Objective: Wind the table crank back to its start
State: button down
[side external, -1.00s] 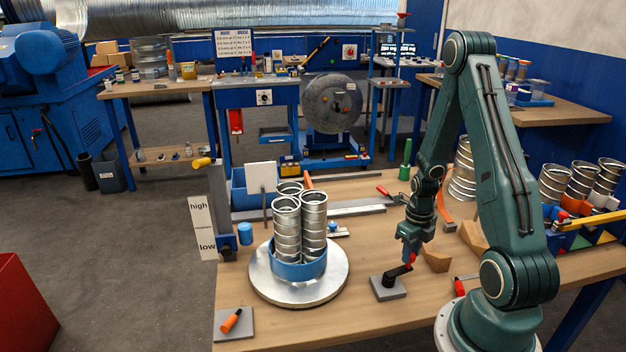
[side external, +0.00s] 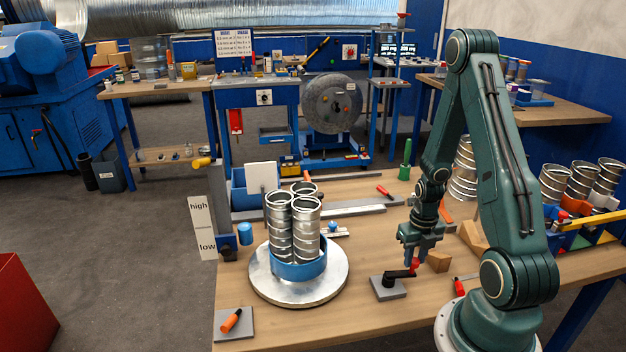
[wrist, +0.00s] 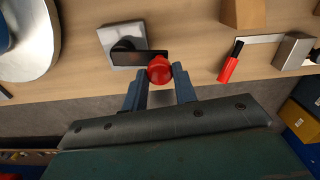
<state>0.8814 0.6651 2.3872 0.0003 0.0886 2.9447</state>
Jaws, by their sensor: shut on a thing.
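The table crank has a grey square base (side external: 389,288), a black arm and a red knob (side external: 414,266). In the side view the black arm points right from the base. My gripper (side external: 412,262) is shut on the red knob from above. In the wrist view the red knob (wrist: 159,70) sits between the two blue-grey fingertips, and the crank base (wrist: 124,45) lies to its upper left. A round metal turntable (side external: 300,288) stands left of the crank. It carries a blue holder (side external: 298,268) with a cluster of upright silver spiral ducts (side external: 280,228).
A wooden block (side external: 439,262) stands just right of the knob. A red-handled tool (side external: 460,287) lies near my base. A high/low sign (side external: 202,228) stands at the left edge. The front tabletop is mostly clear.

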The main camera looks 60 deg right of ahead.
jog(key=c, duration=1.1)
grip_release()
jog(key=shift+r, duration=0.1)
notch_tip(320, 180, up, 14)
jog(key=shift+f, duration=0.2)
